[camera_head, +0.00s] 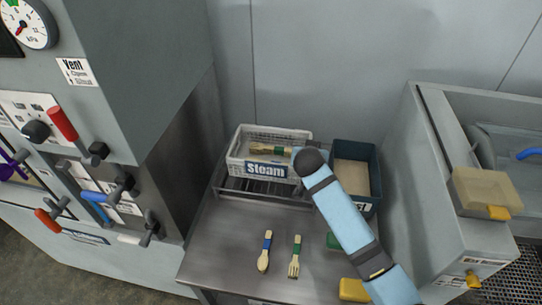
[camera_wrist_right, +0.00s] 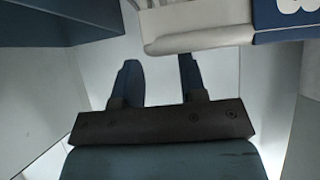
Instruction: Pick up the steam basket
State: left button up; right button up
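The steam basket (camera_head: 237,158) is a white wire basket with a blue "Steam" label, on a metal rack at the back of the steel table. Wooden utensils with green handles (camera_head: 268,149) lie in it. My right arm reaches in from the lower right, its dark wrist end at the basket's right side; it hides the gripper in the head view. In the right wrist view my right gripper (camera_wrist_right: 158,65) is open and empty, two dark blue fingers apart. The white basket (camera_wrist_right: 195,38) shows just beyond the fingertips, not between them. My left gripper is not in view.
A dark blue bin (camera_head: 374,152) stands right of the basket, partly behind my arm. A spoon (camera_head: 264,252) and a fork (camera_head: 295,257) lie on the table (camera_head: 222,240). A yellow object (camera_head: 352,290) lies at the front. A control panel with levers stands left; a sink unit stands right.

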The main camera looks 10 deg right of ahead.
jog(key=x, duration=0.4)
jog(key=shift+w, duration=0.15)
jog(key=shift+r, duration=0.1)
grip_shut()
jog(key=shift+r, duration=0.15)
